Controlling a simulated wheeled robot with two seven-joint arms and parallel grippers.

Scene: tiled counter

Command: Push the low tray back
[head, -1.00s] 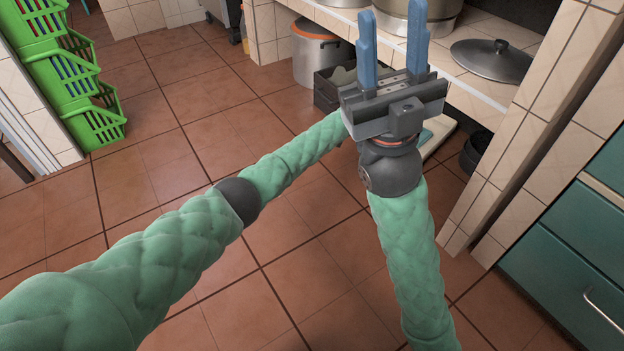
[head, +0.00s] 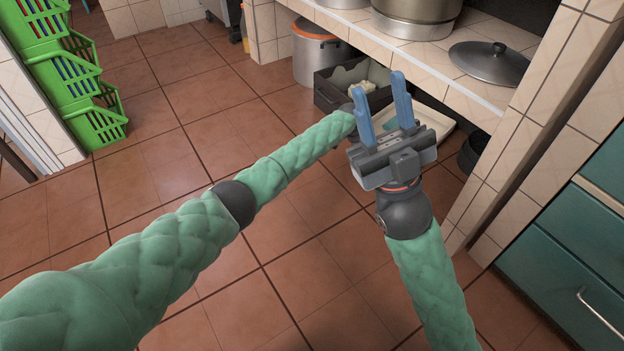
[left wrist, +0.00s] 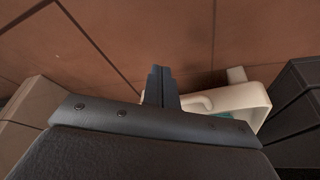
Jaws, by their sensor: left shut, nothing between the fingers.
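The low tray (head: 441,121) is cream-white and shallow, on the floor under the counter's edge. Something teal lies in it. My right gripper (head: 378,84) covers part of it in the head view; its two blue fingers are apart with nothing seen between them. My left arm reaches toward the tray from the left, and its gripper is mostly hidden behind the right one. In the left wrist view my left gripper (left wrist: 160,72) has its dark fingers together and empty. The tray's curved rim (left wrist: 247,97) is just right of them; contact cannot be told.
A dark crate (head: 325,94) with pale contents and a steel pot (head: 312,62) stand behind the tray. Dark round pans (head: 470,155) are at its right. A tiled pillar and teal drawers (head: 575,250) bound the right. Green baskets (head: 95,125) stand far left. The floor between is clear.

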